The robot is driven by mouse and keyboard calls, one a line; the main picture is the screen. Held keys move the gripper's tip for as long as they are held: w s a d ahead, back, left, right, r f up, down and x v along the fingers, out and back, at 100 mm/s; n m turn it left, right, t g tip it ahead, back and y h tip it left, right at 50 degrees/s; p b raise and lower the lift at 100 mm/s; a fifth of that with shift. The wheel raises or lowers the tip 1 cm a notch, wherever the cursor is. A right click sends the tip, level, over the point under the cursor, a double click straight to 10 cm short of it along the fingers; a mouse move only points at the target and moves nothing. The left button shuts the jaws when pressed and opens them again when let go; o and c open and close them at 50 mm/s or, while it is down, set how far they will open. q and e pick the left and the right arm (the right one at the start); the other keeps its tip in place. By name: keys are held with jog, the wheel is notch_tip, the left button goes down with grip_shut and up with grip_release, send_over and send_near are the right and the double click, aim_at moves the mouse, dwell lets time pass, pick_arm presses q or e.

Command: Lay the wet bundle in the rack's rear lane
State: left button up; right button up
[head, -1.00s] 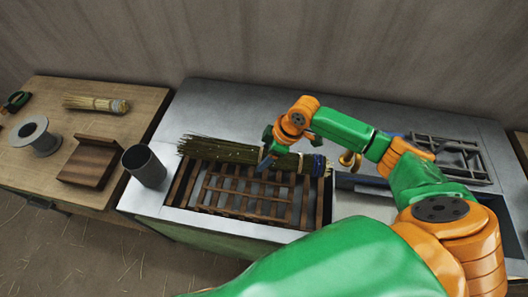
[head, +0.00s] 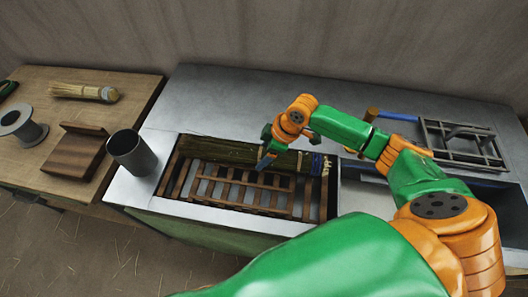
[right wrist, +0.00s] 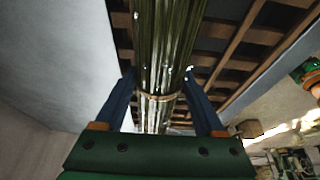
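The wet bundle (head: 222,151), long dark green bristles with a blue band at its right end, lies lengthwise along the rear side of the wooden slatted rack (head: 240,192). It looks level and at or below the basin rim; whether it rests on the slats is hard to tell. My right gripper (head: 266,160) is over the bundle near its bound end. In the right wrist view its blue fingers (right wrist: 160,85) close on both sides of the bundle (right wrist: 168,40), with wet drops on the bristles. My left gripper is not in view.
A grey metal cup (head: 132,153) stands left of the rack. The left table holds a dry brush (head: 84,92), a spool (head: 22,126) and a wooden block (head: 78,152). A dark metal grate (head: 462,145) lies at the right. The rack's front slats are clear.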

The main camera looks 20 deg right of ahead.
jog(key=o, duration=0.3)
jog(key=v, duration=0.7)
jog(key=shift+s+d+r, duration=0.1)
